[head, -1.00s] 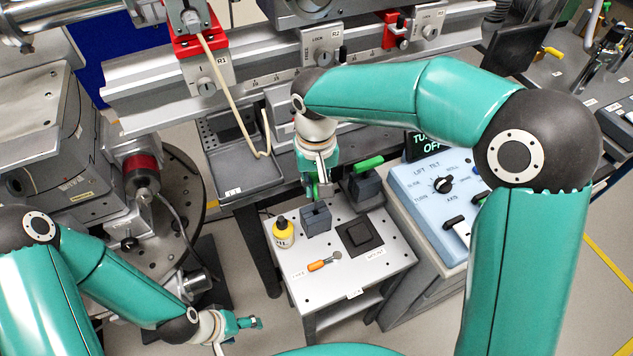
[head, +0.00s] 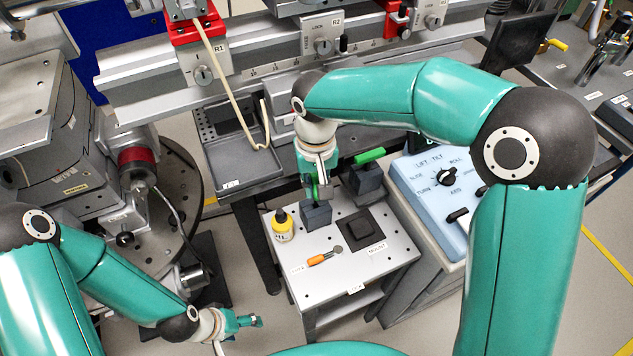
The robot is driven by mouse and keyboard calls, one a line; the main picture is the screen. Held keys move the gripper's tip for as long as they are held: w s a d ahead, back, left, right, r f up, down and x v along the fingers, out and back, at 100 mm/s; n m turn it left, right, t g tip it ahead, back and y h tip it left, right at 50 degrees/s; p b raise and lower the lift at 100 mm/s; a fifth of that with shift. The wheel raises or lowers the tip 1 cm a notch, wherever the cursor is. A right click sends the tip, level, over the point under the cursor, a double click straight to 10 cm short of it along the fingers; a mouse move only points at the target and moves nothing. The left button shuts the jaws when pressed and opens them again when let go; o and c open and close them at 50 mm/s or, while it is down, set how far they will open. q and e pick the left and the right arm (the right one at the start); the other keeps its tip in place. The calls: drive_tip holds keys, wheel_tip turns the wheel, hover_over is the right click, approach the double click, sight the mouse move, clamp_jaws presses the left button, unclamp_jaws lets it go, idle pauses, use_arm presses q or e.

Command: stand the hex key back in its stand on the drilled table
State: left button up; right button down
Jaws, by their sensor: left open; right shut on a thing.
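The white drilled table (head: 385,262) stands at the centre. A dark grey block, seemingly the hex key's stand (head: 316,217), is near its back left part. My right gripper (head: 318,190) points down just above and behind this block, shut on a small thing. That thing is mostly hidden by the fingers; a green sliver beside them may be part of the hex key, but I cannot tell. I cannot tell whether it touches the block. My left gripper (head: 250,321) is open and empty, low at the left of the table.
A dark block with a green handle (head: 369,156) is at the back right, beside the blue control box (head: 425,190).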

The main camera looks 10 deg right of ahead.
drive_tip(key=shift+f+b, duration=1.05)
drive_tip(key=shift+f, duration=0.5)
drive_tip(key=c, duration=1)
unclamp_jaws()
